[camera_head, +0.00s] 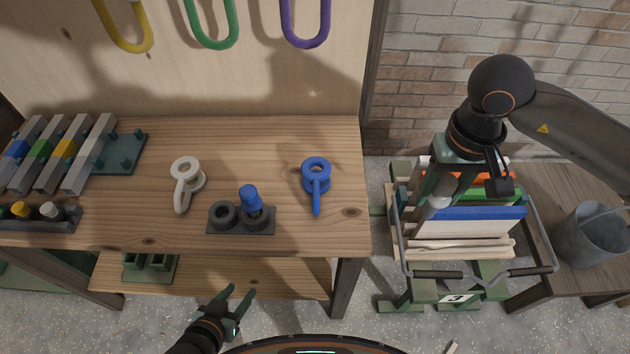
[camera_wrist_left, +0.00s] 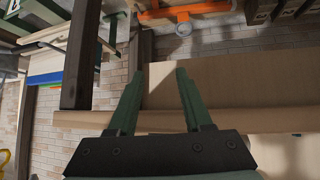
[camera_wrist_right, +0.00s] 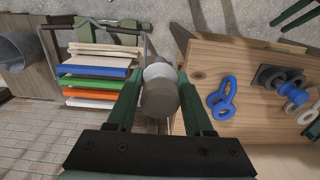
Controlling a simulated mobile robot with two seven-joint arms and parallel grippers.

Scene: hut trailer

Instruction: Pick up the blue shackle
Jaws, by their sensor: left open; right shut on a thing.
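The blue shackle (camera_head: 316,172) lies on the wooden workbench (camera_head: 310,235) near its right end; it also shows in the right wrist view (camera_wrist_right: 222,100). My right gripper (camera_head: 438,192) is right of the bench, above the rack of boards. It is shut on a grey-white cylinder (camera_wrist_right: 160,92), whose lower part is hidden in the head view. My right gripper is apart from the blue shackle. My left gripper (camera_head: 238,300) is open and empty, low in front of the bench. The left wrist view shows nothing between its fingers (camera_wrist_left: 162,76).
A white shackle (camera_head: 186,178) and a dark holder (camera_head: 240,222) with a blue peg (camera_head: 250,196) stand left of the blue shackle. Coloured blocks (camera_head: 65,150) are at the bench's left. A rack of boards (camera_head: 470,222) and a grey bucket (camera_head: 592,235) are at the right.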

